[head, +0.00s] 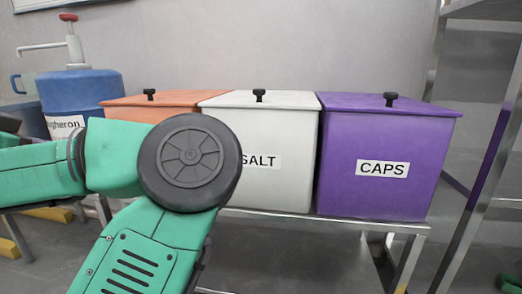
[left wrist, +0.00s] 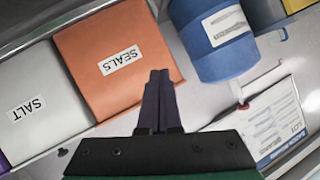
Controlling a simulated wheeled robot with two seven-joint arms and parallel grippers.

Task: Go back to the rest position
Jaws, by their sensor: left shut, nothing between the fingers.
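My left arm (head: 145,190) comes in from the left in the head view, and its dark round joint (head: 190,163) covers part of the orange and white bins. My left gripper is outside the head view. In the left wrist view my left gripper (left wrist: 159,76) is shut and empty, its two dark fingers together. The fingertips overlap the right edge of the orange bin labelled SEALS (left wrist: 110,90) in the picture; I cannot tell how far they are from it. My right gripper is in neither view.
A white SALT bin (head: 262,130) and a purple CAPS bin (head: 385,135) stand beside the orange bin (head: 165,101) on a metal table (head: 340,224). A blue container (head: 85,88) with a pump stands left. A metal rack (head: 490,130) is at right. A printed sheet (left wrist: 273,120) shows at lower right.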

